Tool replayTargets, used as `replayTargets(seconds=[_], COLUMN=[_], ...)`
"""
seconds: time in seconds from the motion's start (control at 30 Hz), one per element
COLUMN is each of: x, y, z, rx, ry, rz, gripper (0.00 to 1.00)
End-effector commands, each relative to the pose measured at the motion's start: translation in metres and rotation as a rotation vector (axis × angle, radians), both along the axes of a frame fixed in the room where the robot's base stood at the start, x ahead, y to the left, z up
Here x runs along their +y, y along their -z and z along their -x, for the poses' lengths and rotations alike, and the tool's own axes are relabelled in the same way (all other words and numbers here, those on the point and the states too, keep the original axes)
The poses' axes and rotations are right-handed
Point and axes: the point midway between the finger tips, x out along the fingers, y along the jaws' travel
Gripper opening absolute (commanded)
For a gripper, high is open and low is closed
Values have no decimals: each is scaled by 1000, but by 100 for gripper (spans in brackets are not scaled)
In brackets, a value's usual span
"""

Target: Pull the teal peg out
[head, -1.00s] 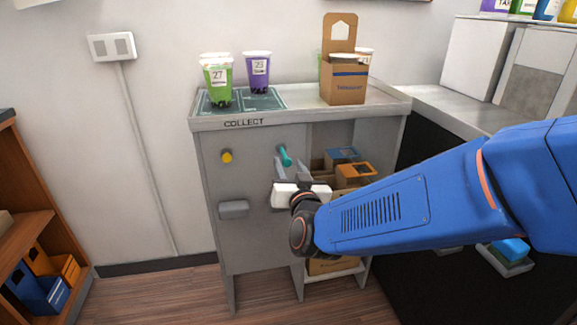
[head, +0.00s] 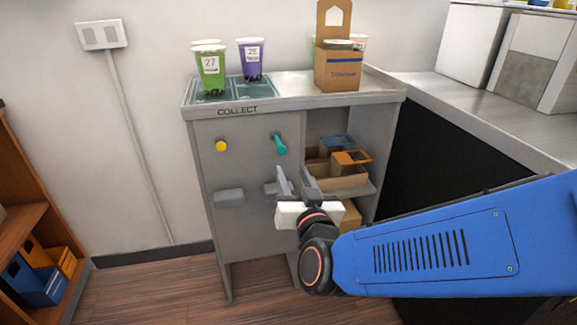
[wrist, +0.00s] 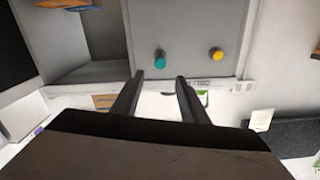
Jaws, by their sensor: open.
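The teal peg (head: 279,144) sticks out of the grey front panel of the COLLECT cabinet, right of a yellow knob (head: 221,146). My gripper (head: 295,178) is open and empty, below and slightly right of the peg, apart from it in the head view. In the wrist view, the teal peg (wrist: 159,60) appears just past the gap between the fingertips of my gripper (wrist: 160,77), with the yellow knob (wrist: 216,54) to its right. The peg's inner end is hidden in the panel.
Green cups (head: 209,68), a purple cup (head: 251,62) and a cardboard carrier (head: 338,68) stand on the cabinet top. A grey handle (head: 229,197) sits lower left on the panel. Open shelves with boxes (head: 340,172) are right of the panel, and a dark counter stands further right.

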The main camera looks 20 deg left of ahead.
Motion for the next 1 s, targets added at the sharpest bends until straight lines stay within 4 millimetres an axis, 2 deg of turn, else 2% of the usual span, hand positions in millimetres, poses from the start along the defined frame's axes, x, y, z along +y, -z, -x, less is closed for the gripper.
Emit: replayTargets(seconds=[0.1, 0.23, 0.67, 0.77, 1.0], x=[-6, -9, -14, -25, -73], y=[-1, 0, -1, -2, 1], z=[10, 15, 11, 2, -23], rx=[0, 0, 12, 40, 161], ry=[-1, 0, -2, -9, -35], rz=[-2, 0, 1, 11, 64], gripper=[40, 40, 40, 40, 40])
